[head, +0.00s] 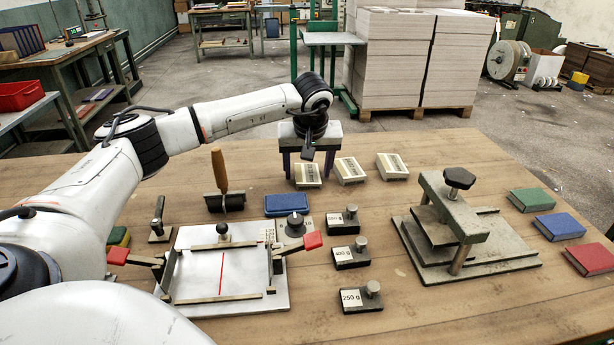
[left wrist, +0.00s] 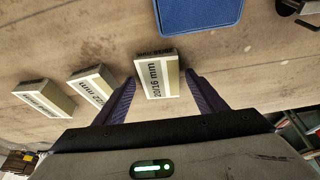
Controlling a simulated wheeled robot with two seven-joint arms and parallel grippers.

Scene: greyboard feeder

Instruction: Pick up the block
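Three pale blocks with printed labels stand on the wooden table: a left block (head: 307,175), a middle block (head: 349,170) and a right block (head: 392,166). My left gripper (head: 308,172) is open above the table, with its dark fingers on either side of the left block. In the left wrist view this block (left wrist: 158,76) reads "20/16 mm" and lies between the fingertips (left wrist: 160,84), with narrow gaps seeming to show on both sides. The other two blocks (left wrist: 92,86) and (left wrist: 43,98) stand outside the fingers. My right gripper is not in view.
A blue pad (head: 287,204) lies in front of the left block. Table between blocks and press is clear.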

